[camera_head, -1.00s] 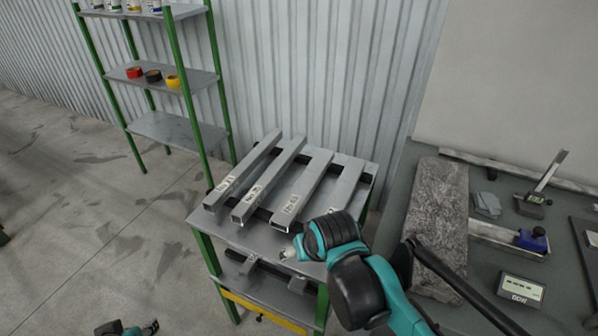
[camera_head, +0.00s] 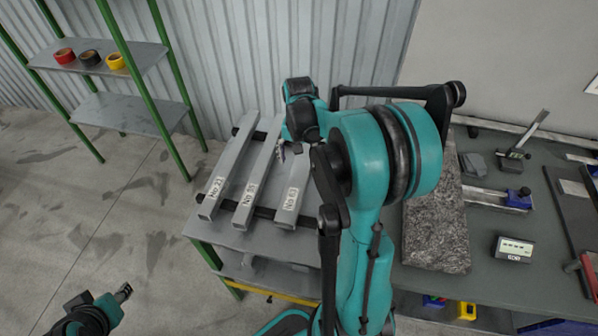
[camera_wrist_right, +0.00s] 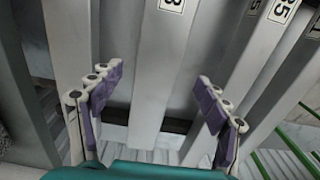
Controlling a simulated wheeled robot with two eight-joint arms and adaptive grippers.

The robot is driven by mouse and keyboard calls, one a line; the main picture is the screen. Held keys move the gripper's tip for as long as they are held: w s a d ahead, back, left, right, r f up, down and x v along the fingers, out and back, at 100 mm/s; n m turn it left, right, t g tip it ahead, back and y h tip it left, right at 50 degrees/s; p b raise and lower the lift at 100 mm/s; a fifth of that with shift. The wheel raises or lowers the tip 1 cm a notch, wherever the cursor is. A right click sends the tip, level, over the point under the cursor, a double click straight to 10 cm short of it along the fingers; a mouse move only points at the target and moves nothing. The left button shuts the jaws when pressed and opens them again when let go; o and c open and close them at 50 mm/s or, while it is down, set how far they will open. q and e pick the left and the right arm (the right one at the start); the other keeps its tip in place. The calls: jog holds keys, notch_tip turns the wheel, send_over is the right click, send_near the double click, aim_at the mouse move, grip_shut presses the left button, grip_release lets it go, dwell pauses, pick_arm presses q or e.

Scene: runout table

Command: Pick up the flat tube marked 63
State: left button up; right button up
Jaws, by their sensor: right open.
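The flat grey tube marked 63 (camera_head: 289,201) lies across dark supports on a metal table, its labelled end toward me. My right arm hides its far part. My right gripper (camera_head: 292,150) is over that far part, open and empty. In the right wrist view, the tube (camera_wrist_right: 163,65) runs between the two spread purple-padded fingers (camera_wrist_right: 158,90), with part of its label at the top edge. I cannot tell how far the fingers reach down its sides. My left gripper (camera_head: 123,291) is low at the left, over the floor, away from the tubes.
Tubes marked 35 (camera_head: 252,185) and 21 (camera_head: 222,185) lie to the left, with narrow gaps. Another tube (camera_wrist_right: 68,40) lies on the other side in the wrist view. A granite slab (camera_head: 437,225) on a bench is at right. A green-framed shelf (camera_head: 125,115) stands at left.

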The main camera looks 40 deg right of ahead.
aim_at(300, 169)
jog(key=f+b, duration=0.1)
jog(key=f, duration=0.1)
jog(key=f+b, duration=0.1)
jog(key=f, duration=0.1)
jog(key=shift+d+f, duration=0.2)
jog(key=shift+f, duration=0.15)
jog(key=shift+r, duration=0.1)
grip_shut()
